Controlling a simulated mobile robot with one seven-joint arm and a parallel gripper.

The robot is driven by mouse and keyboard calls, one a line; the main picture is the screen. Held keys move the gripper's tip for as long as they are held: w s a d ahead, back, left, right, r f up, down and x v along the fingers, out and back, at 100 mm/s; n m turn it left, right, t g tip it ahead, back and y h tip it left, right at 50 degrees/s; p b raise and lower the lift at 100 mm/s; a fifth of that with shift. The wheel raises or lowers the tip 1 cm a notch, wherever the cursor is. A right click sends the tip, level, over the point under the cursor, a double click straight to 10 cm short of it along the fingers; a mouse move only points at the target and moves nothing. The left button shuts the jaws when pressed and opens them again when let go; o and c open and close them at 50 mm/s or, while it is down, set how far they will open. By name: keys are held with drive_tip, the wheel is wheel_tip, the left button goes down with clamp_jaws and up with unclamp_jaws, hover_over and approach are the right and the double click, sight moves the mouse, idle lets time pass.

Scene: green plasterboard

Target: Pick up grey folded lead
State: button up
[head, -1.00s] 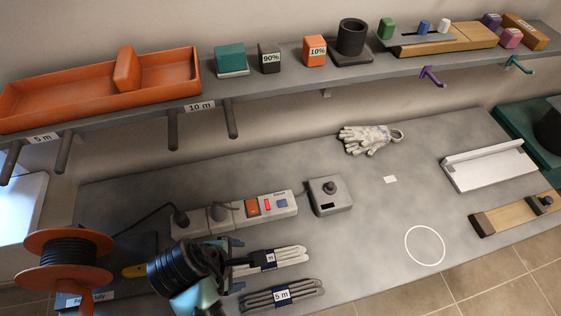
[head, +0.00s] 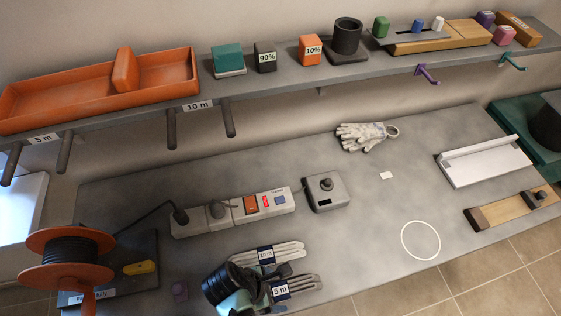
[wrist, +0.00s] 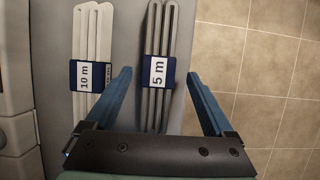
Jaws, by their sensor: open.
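The grey folded lead (head: 308,284) lies on the bench near its front edge, with a dark band marked "5 m". In the wrist view the grey lead (wrist: 170,30) lies between my gripper's open blue fingers (wrist: 165,88), nearer the left one. My gripper (head: 278,290) is over the lead in the head view and hides part of it. A whiter folded lead (head: 285,250) with a band marked "10 m" lies just behind it. In the wrist view this white lead (wrist: 92,30) is left of the left finger.
A power strip (head: 235,212) and a grey box with a knob (head: 326,191) stand behind the leads. An orange cable reel (head: 67,258) is at the left. The bench around the white circle (head: 421,240) is clear. Floor tiles (wrist: 250,60) lie beyond the bench edge.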

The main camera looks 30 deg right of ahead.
sight(280, 290)
drive_tip(key=shift+x, duration=1.65)
drive_tip(key=shift+w, duration=0.1)
clamp_jaws()
